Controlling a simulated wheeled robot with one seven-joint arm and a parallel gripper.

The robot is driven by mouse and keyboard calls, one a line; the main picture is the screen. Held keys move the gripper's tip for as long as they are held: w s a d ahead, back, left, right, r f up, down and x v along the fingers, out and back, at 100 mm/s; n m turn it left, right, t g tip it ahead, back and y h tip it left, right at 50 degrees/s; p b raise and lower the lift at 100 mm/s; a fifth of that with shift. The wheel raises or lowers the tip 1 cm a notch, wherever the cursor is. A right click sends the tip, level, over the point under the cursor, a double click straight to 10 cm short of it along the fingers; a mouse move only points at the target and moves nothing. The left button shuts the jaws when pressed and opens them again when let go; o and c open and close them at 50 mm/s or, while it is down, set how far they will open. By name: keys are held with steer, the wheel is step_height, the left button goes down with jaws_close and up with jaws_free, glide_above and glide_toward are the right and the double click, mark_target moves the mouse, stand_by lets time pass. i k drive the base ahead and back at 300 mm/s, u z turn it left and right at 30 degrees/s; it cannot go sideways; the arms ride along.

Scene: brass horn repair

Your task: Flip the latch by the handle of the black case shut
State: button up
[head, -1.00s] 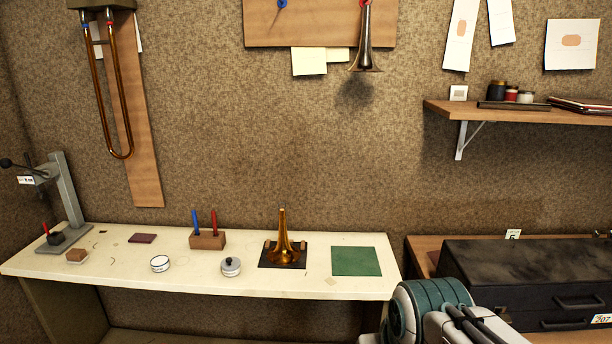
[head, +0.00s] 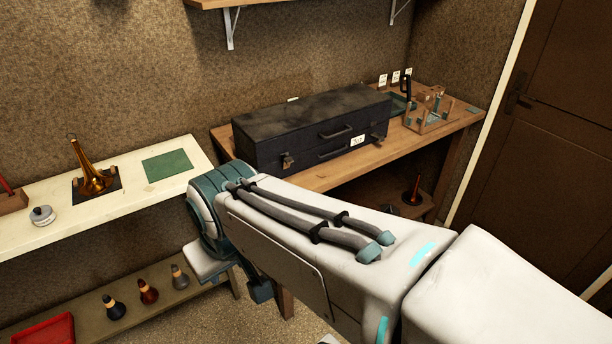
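The black case (head: 262,152) lies on the wooden bench at the back, with its lid down. Its front shows two dark handles, an upper one (head: 336,132) and a lower one (head: 333,152), and a white number tag. A small metal latch (head: 287,160) is at the front left. Another small fitting shows faintly near the front right corner. The latches are too small to tell whether they are open or shut. My arm crosses the foreground in front of the bench, below the case. My gripper cannot be made out.
The wooden bench (head: 318,178) has a clear strip before the case. A wooden jig (head: 432,112) stands right of it. The cream table (head: 135,207) at left holds a brass horn (head: 92,170) and green mat (head: 167,166). A brown door (head: 565,150) is at right.

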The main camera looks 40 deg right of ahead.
mark_target(287, 162)
steer(key=k, duration=0.7)
steer(key=z, duration=0.85)
steer(key=i, duration=0.85)
